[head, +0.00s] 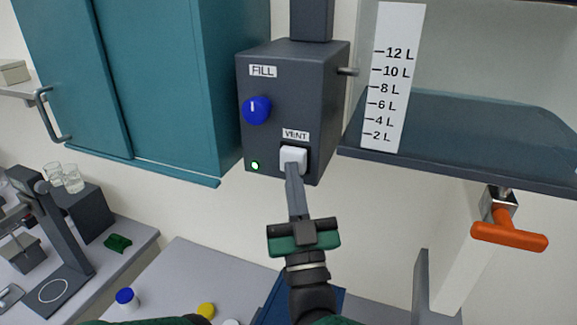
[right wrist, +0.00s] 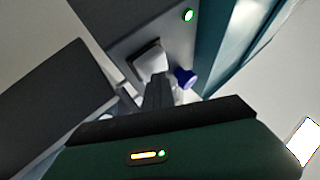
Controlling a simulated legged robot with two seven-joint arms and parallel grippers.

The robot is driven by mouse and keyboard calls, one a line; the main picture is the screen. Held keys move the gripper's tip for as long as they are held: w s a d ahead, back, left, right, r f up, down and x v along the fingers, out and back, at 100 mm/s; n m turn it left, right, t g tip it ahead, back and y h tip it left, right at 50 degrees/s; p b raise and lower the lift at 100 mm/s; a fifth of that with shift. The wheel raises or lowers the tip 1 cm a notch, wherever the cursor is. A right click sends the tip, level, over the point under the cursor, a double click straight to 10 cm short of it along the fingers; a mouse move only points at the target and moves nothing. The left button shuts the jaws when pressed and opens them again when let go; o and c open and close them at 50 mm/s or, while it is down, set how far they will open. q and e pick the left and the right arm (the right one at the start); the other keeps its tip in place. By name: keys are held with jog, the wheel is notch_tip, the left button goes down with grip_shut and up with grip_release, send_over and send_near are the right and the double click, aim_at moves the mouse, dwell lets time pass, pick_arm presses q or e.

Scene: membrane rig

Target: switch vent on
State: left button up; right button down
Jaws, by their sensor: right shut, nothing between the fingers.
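A dark grey control box (head: 265,130) hangs on the wall in the head view. It carries a blue FILL knob (head: 256,110), a white VENT switch (head: 293,155) and a lit green lamp (head: 255,165). My right gripper (head: 292,172) is shut and empty, with its fingertips at the lower edge of the VENT switch. In the right wrist view the fingertips (right wrist: 158,78) overlap the white switch (right wrist: 148,60), and the green lamp (right wrist: 188,15) glows. Whether the tips press the switch I cannot tell. My left gripper is not in view.
A teal cabinet (head: 150,90) is left of the box. A tank with a litre scale (head: 393,80) is at the right, above an orange-handled valve (head: 509,236). A bench (head: 190,265) below holds a blue-capped bottle (head: 126,298) and a yellow cap (head: 206,310).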

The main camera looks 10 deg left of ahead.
jog(key=shift+d, duration=0.15)
jog(key=shift+s, duration=0.2)
jog(key=s+b, duration=0.1)
jog(key=s+a+b, duration=0.1)
jog(key=s, duration=0.3)
jog(key=shift+s+a+b, duration=0.25)
jog(key=shift+a+b, duration=0.05)
jog(key=shift+b, duration=0.1)
jog(key=shift+w, duration=0.1)
jog(key=shift+a, duration=0.2)
jog(key=shift+d, duration=0.1)
